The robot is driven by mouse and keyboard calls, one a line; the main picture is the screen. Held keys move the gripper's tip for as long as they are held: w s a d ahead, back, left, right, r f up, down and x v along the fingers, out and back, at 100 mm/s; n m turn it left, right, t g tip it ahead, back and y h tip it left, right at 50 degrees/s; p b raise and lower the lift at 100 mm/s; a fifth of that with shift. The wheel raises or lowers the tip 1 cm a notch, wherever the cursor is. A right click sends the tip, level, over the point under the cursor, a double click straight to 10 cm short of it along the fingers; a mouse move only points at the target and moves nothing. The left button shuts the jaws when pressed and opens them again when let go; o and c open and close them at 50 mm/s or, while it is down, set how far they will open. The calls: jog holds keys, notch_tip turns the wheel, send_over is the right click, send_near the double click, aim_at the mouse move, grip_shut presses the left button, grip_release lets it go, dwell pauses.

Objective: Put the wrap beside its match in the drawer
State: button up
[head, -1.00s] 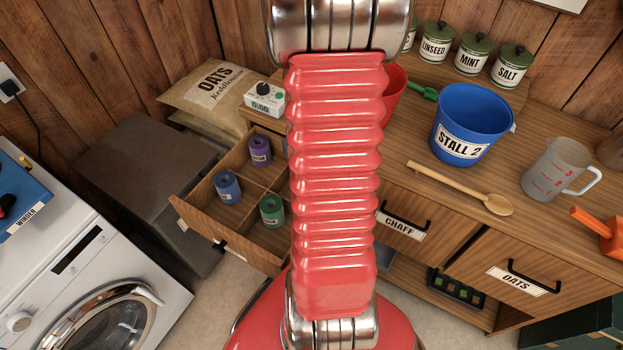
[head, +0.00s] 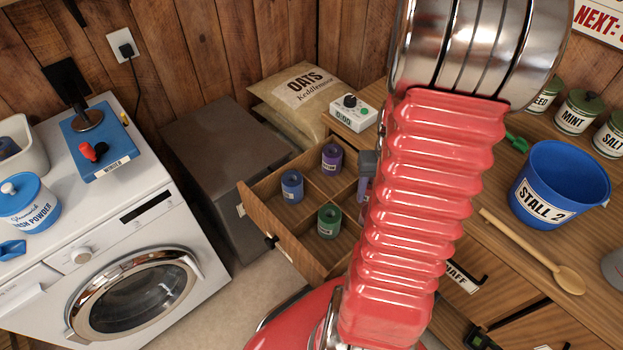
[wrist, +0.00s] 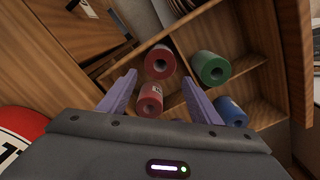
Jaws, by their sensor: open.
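The open wooden drawer (head: 256,217) is split into compartments. In the head view it holds a blue wrap (head: 292,187), a purple wrap (head: 332,158) and a green wrap (head: 328,222); my arm hides its right part. The wrist view shows two red wraps side by side in one compartment, a farther one (wrist: 158,51) and a nearer, labelled one (wrist: 148,107). The green wrap (wrist: 204,65) and blue wrap (wrist: 229,108) show to their right. My gripper (wrist: 159,77) is open, its purple fingers on either side of the nearer red wrap. I cannot tell whether they touch it.
A washing machine (head: 140,225) and a dark grey chest (head: 215,140) stand left of the drawer. A timer (head: 354,112) and a blue STALL 2 bucket (head: 560,185) are on the worktop, with a wooden spoon (head: 525,248). An oats sack (head: 305,88) lies behind.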

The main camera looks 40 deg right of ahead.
jog(key=w+a+r+n+t, duration=0.1)
jog(key=w+a+r+n, duration=0.1)
jog(key=w+a+r, duration=0.45)
jog(key=s+a+r+n+t, duration=0.2)
jog(key=a+r, duration=0.7)
jog(key=a, duration=0.3)
jog(key=s+a+r+n+t, duration=0.1)
jog(key=a+r+n+t, duration=0.1)
jog(key=a+r, duration=0.7)
jog(key=a+n, duration=0.1)
jog(key=a, duration=0.1)
jog(key=shift+s+a+r+t, duration=0.2)
jog(key=shift+s+a+t, duration=0.1)
jog(key=shift+s+a, duration=0.1)
jog(key=shift+c, duration=0.5)
